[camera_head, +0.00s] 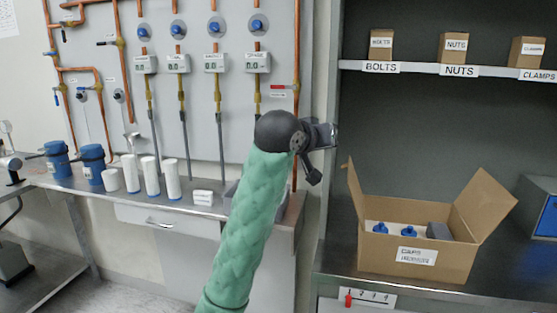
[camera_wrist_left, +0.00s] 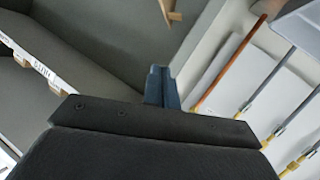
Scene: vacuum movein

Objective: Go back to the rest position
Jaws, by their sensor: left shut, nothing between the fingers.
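My left arm, in a green padded sleeve, rises from the bottom middle of the head view. Its gripper (camera_head: 328,134) is held in the air in front of the edge between the pipe panel and the shelf bay. In the left wrist view the narrow blue-grey fingers (camera_wrist_left: 161,88) are together with nothing between them. They touch nothing that I can see. My right gripper is in neither view.
An open cardboard box (camera_head: 415,235) with blue-capped items stands on the right counter. Small boxes (camera_head: 456,47) sit on the shelf (camera_head: 440,68) above. White cylinders (camera_head: 151,175) and blue containers (camera_head: 92,163) line the left bench. Copper pipes (camera_head: 75,70) cover the wall panel.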

